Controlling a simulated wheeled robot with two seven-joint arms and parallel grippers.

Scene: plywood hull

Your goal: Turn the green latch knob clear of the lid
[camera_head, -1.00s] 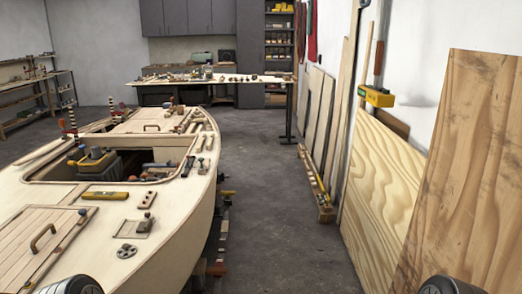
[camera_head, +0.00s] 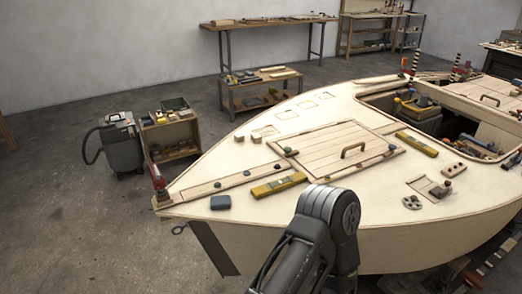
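The plywood hull fills the right half of the head view. A planked lid (camera_head: 335,142) with a brass handle (camera_head: 353,149) lies flat on its deck. A small dark green knob (camera_head: 291,152) sits at the lid's left edge. It is too small to tell which way it is turned or whether it overlaps the lid. A blue knob (camera_head: 391,148) sits at the right edge. One of my dark arm links rises at the bottom centre, in front of the hull's near side. No gripper fingers show in the view.
Yellow levels (camera_head: 279,186) (camera_head: 417,144) and a blue block (camera_head: 220,202) lie on the deck near the lid. A grey vacuum (camera_head: 122,142) and a wooden crate (camera_head: 171,135) stand left of the bow. A low bench (camera_head: 258,88) stands behind. The floor at left is clear.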

